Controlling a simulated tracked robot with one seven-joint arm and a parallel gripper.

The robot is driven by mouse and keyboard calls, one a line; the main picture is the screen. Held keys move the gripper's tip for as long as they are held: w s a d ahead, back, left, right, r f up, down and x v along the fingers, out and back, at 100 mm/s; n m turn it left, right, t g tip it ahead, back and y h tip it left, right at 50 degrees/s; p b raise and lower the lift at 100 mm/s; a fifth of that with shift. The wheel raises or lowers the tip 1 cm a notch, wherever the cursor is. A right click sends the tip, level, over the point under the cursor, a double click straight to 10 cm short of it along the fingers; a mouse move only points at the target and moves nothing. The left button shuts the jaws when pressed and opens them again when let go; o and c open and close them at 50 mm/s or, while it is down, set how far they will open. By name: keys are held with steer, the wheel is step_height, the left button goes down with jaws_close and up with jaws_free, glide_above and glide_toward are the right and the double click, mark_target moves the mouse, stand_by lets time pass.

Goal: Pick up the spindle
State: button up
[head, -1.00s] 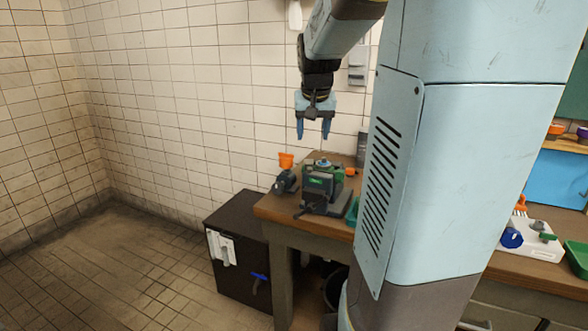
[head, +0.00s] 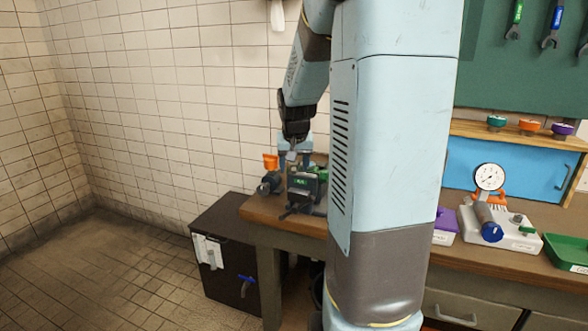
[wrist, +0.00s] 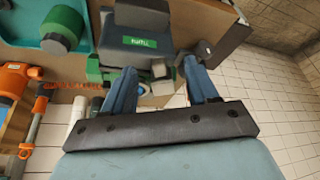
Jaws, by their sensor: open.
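My gripper (head: 295,158) is open, pointing down just above a dark grey bench vise (head: 302,184) with a green label. The vise stands at the left end of the workbench. In the wrist view my gripper's two blue fingers (wrist: 158,68) are spread on either side of the vise's jaw area, and the vise (wrist: 138,20) fills the top middle. A small pale and grey piece (wrist: 160,72) shows between the fingertips, near the green jaw. I cannot tell whether it is the spindle. The spindle is not clearly visible in either view, and no grip on anything shows.
An orange cup-like part (head: 270,161) stands left of the vise. A dark cabinet (head: 225,265) is left of the bench. A gauge on a white base (head: 490,215) and a green tray (head: 566,252) are at the right. A tiled wall is close behind.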

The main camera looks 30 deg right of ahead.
steer(key=shift+w+f, duration=0.1)
steer(key=shift+f, duration=0.2)
jaws_close()
stand_by(0.4)
steer(key=shift+r, duration=0.1)
